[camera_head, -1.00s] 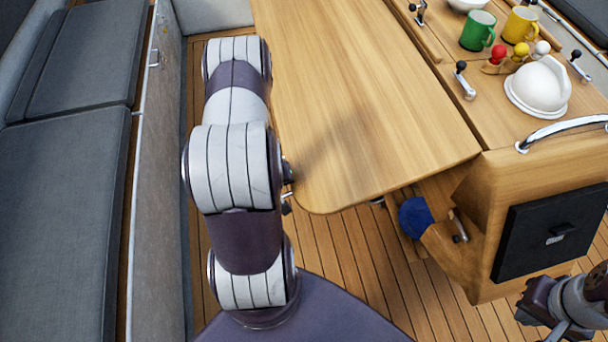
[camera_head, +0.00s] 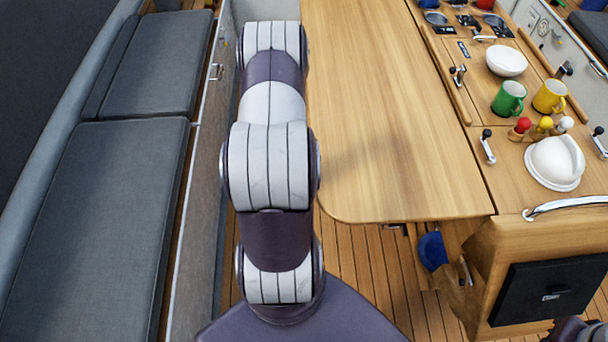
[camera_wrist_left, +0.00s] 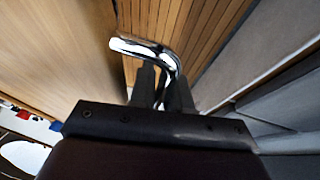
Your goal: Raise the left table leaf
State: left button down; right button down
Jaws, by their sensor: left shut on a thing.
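The left table leaf (camera_head: 390,110) is a long pale wooden panel with a rounded near corner. In the head view it lies spread out on the left side of the table's middle part and looks about flat. The wrist view shows its wood (camera_wrist_left: 60,50) at the left. My left gripper (camera_wrist_left: 163,85) is shut on a bent chrome handle (camera_wrist_left: 140,47), beside the leaf and above the slatted floor. In the head view my left arm hides this gripper and the handle. Only a dark bit of my right arm shows at the bottom right corner.
The table's middle part carries a white bowl (camera_head: 507,61), a green mug (camera_head: 508,98), a yellow mug (camera_head: 549,96) and a white domed thing (camera_head: 554,162). A grey cushioned bench (camera_head: 95,220) runs along the left. Slatted floor (camera_head: 365,285) is bare before the leaf.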

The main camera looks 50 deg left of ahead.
pick_arm(q)
jog(key=shift+s+a, duration=0.1)
jog(key=c, duration=1.4)
grip_release()
jog(key=shift+c, duration=0.2)
jog(key=shift+s+a, duration=0.2)
pick_arm(e)
jog(key=shift+s+a+r, duration=0.1)
jog(key=shift+s+a, duration=0.15)
pick_arm(q)
jog(key=shift+d, duration=0.1)
pick_arm(e)
jog(key=shift+w+d, duration=0.1)
